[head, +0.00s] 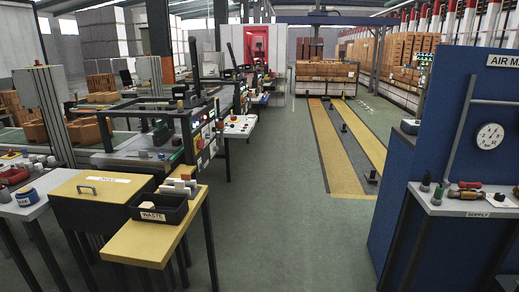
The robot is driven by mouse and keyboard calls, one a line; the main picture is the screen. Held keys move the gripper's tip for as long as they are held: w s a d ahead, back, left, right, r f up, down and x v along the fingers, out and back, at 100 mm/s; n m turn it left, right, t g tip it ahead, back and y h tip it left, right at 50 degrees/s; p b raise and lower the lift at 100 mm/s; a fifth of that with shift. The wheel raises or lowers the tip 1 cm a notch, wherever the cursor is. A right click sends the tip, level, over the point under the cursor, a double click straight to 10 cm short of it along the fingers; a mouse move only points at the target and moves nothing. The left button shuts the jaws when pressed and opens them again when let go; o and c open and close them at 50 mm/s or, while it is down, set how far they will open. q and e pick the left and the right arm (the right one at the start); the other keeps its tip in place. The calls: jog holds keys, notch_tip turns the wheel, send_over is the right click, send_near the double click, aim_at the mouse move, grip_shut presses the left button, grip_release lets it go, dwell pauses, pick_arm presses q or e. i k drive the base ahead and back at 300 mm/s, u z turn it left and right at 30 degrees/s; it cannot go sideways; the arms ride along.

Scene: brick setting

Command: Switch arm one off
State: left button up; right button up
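Neither of my grippers is in view. No label reading arm one can be made out. A further upright panel with small coloured controls (201,143) runs along the right side of a dark machine frame (150,125). The controls are too small to tell which belongs to arm one or how they are set.
A yellow table (150,243) with a black WASTE bin (158,208) stands at the front left, beside a yellow-topped box (100,187). A blue partition (440,165) with a SUPPLY shelf (475,203) stands at the right. Green floor (275,220) lies clear between them.

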aim_at(200, 143)
jog(key=z, duration=0.6)
jog(key=i, duration=1.95)
jog(key=u, duration=0.85)
jog(key=i, duration=0.8)
jog(key=u, duration=0.85)
